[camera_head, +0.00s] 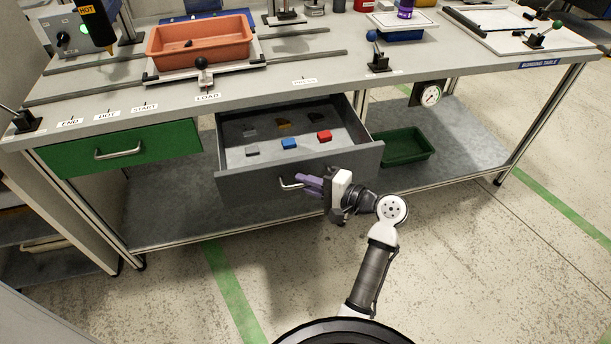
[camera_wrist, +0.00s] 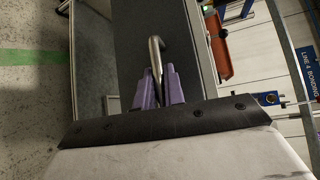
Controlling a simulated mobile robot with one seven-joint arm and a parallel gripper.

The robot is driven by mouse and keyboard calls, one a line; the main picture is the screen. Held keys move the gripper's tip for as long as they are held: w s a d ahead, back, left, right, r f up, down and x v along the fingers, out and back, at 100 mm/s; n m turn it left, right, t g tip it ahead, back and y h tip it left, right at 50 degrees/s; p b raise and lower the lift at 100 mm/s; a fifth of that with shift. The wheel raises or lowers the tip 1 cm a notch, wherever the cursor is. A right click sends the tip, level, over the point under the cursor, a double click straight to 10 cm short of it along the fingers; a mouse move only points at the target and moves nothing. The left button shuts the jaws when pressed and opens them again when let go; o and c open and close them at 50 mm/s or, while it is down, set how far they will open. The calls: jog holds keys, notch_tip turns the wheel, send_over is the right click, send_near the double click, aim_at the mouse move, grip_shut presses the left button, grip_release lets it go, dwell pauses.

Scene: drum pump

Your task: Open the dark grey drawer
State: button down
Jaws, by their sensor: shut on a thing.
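The dark grey drawer (camera_head: 235,187) under the bench stands pulled out, and its inside shows in the head view. Several small blocks lie in it, among them a blue block (camera_head: 289,144) and a red block (camera_head: 324,136). My gripper (camera_head: 303,184) is at the drawer's front, with its purple fingers on the metal bar handle (camera_head: 290,184). In the wrist view the fingers (camera_wrist: 159,88) are closed around one end of the handle (camera_wrist: 156,55), against the dark drawer front (camera_wrist: 185,50). The finger tips partly hide the handle in the head view.
A green drawer (camera_head: 165,145) to the left is shut. A green tray (camera_head: 402,146) sits on the lower shelf to the right. An orange bin (camera_head: 200,42) and small levers stand on the bench top. The floor in front is clear.

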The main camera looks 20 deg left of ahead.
dwell(0.3)
jog(key=c, duration=1.5)
grip_release()
jog(key=shift+s, duration=0.1)
jog(key=b+v, duration=0.1)
jog(key=v, duration=1.3)
